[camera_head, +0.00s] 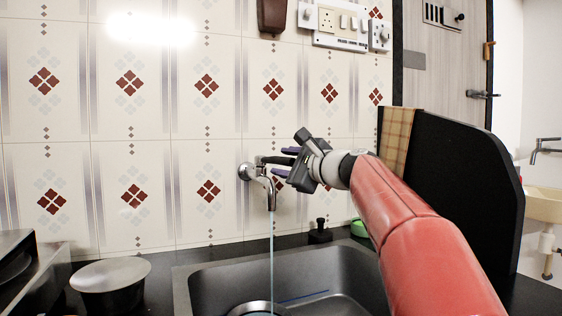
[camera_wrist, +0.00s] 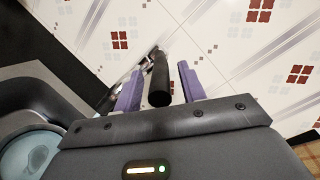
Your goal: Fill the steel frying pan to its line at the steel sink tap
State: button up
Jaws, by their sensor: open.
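The chrome wall tap (camera_head: 262,181) runs a thin water stream (camera_head: 271,255) down into the steel sink (camera_head: 225,267). A round steel vessel, apparently the frying pan (camera_head: 236,309), sits under the stream, cut by the lower frame edge. In the wrist view, a round vessel with pale water (camera_wrist: 28,152) shows at lower left. Its fill line cannot be made out clearly. My gripper (camera_head: 280,164) is at the tap. In the wrist view, the dark tap lever (camera_wrist: 160,80) stands between the open purple fingers, with gaps on both sides.
A dark round pot (camera_head: 110,284) stands on the counter at left. A small black object (camera_head: 320,232) and a green item (camera_head: 359,228) stand behind the sink. A black upright panel (camera_head: 455,185) bounds the right side. A tiled wall lies close behind the tap.

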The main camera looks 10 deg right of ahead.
jog(key=shift+w+a, duration=0.35)
jog(key=shift+w, duration=0.3)
grip_shut()
